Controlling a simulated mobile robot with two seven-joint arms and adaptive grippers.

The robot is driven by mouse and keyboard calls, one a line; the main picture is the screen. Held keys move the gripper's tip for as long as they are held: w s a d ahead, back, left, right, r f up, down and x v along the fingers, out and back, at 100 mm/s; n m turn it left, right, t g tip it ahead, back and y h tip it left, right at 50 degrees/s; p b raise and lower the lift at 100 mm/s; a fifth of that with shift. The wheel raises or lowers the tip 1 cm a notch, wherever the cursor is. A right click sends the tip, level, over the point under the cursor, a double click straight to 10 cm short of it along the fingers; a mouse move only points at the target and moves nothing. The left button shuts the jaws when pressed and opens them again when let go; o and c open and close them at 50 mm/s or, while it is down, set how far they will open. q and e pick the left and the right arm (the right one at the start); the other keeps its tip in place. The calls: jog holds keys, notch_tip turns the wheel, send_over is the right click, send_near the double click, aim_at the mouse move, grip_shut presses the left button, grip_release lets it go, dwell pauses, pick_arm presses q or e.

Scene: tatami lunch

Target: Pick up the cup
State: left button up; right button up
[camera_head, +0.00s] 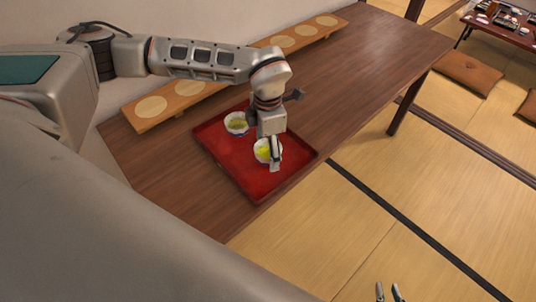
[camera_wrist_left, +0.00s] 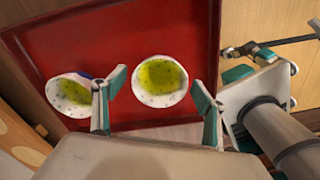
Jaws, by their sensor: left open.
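Two white cups with yellow-green contents stand on a red tray (camera_head: 228,160). The nearer cup (camera_head: 262,154) is under my left gripper (camera_head: 267,146), with one finger partly covering it. In the left wrist view this cup (camera_wrist_left: 160,81) shows between the two spread fingers of my left gripper (camera_wrist_left: 160,88). I cannot tell how far down the fingers reach beside it. The other cup (camera_head: 236,124) stands farther back and left, and in the wrist view (camera_wrist_left: 70,95) it is partly hidden by a finger. My right gripper (camera_head: 389,292) shows two separated fingertips at the bottom edge, away from the table.
The tray lies on a dark wooden table (camera_head: 370,60). A light wooden board (camera_head: 180,101) with round pale discs runs along the wall behind the tray. Table to the tray's right is clear. Cushions (camera_head: 468,73) and another set table lie at the far right.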

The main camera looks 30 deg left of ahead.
pick_arm(q)
jog(key=c, duration=1.4)
jog(key=shift+r, duration=0.15)
jog(key=shift+c, duration=0.2)
